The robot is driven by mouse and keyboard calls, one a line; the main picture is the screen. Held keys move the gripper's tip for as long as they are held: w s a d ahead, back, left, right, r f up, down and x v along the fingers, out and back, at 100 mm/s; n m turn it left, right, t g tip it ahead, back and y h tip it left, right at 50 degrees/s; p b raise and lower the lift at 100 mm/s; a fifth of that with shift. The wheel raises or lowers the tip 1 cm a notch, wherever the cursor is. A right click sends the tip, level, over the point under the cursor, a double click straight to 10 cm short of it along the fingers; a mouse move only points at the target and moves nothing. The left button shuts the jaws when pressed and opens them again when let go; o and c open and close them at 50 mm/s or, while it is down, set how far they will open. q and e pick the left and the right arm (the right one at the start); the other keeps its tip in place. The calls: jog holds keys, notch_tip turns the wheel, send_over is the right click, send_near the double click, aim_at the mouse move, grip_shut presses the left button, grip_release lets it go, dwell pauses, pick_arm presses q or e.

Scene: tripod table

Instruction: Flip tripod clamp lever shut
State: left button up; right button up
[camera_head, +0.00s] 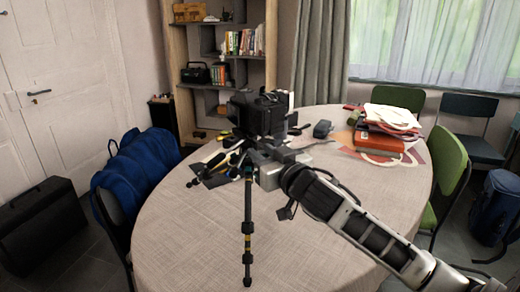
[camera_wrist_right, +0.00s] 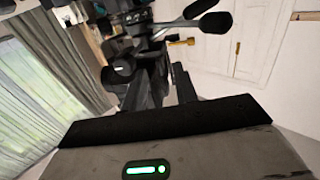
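A black tripod stands at the table with a bulky black camera (camera_head: 258,114) on its head. One tripod leg (camera_head: 248,228) runs down in front, with a green band near its top. The right gripper (camera_head: 255,154) reaches in from the right, close against the tripod just below the camera. In the right wrist view the gripper's dark fingers (camera_wrist_right: 160,88) point at dark tripod parts, and a pan handle (camera_wrist_right: 214,22) extends to the upper right. Dark parts overlap there, so finger gap and contact are unclear. I cannot make out the clamp lever. The left gripper is not in view.
The round table (camera_head: 190,235) has free cloth at the front. Tools and dark small items (camera_head: 215,168) lie left of the tripod. Books and papers (camera_head: 385,130) are at the back right. A blue bag (camera_head: 140,170) and several chairs surround the table.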

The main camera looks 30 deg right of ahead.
jog(key=shift+w, duration=0.85)
grip_shut()
